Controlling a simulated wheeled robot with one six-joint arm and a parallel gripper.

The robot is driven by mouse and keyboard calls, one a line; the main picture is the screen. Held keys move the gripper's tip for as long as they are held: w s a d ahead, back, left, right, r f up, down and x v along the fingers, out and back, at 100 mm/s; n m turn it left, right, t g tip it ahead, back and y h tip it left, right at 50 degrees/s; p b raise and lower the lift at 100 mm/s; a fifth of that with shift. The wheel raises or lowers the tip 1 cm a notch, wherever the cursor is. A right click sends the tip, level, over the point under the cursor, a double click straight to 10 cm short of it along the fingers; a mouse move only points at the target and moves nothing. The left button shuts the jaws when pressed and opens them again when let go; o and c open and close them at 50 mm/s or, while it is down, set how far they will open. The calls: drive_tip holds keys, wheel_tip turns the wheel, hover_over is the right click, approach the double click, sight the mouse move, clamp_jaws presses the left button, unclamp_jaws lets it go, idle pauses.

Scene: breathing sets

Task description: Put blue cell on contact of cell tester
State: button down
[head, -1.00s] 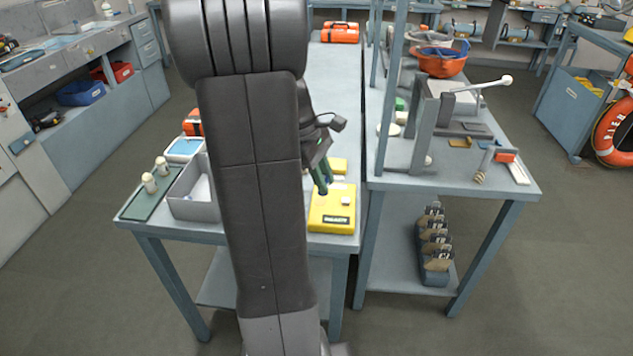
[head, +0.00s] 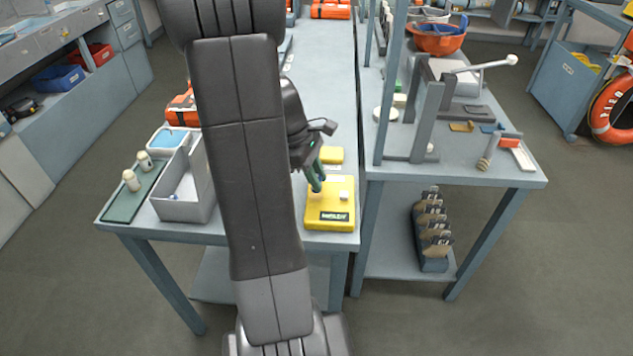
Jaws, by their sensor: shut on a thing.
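The yellow cell tester (head: 330,216) sits at the front right corner of the near table, with a dark label on its front and a small pale block on its top. My gripper (head: 317,183) has green fingers pointing down over the left part of the tester's top. It is shut on a small dark thing at the fingertips, taken as the blue cell; its colour is hard to make out. The contact is hidden by the fingers. I cannot tell whether the cell touches the tester.
A grey open bin (head: 184,207) and a green mat (head: 128,203) with two pale bottles lie left of my arm. A small yellow block (head: 331,155) lies behind the tester. The right table carries a lever press (head: 430,110) and an upright post.

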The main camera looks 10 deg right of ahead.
drive_tip(key=shift+f, duration=1)
drive_tip(key=shift+f, duration=0.25)
drive_tip(key=c, duration=1.2)
unclamp_jaws()
drive_tip(key=shift+r, duration=0.1)
drive_tip(key=shift+c, duration=0.2)
drive_tip(key=v, duration=1.2)
drive_tip(key=shift+w+r, duration=0.1)
drive_tip(key=shift+r, duration=0.05)
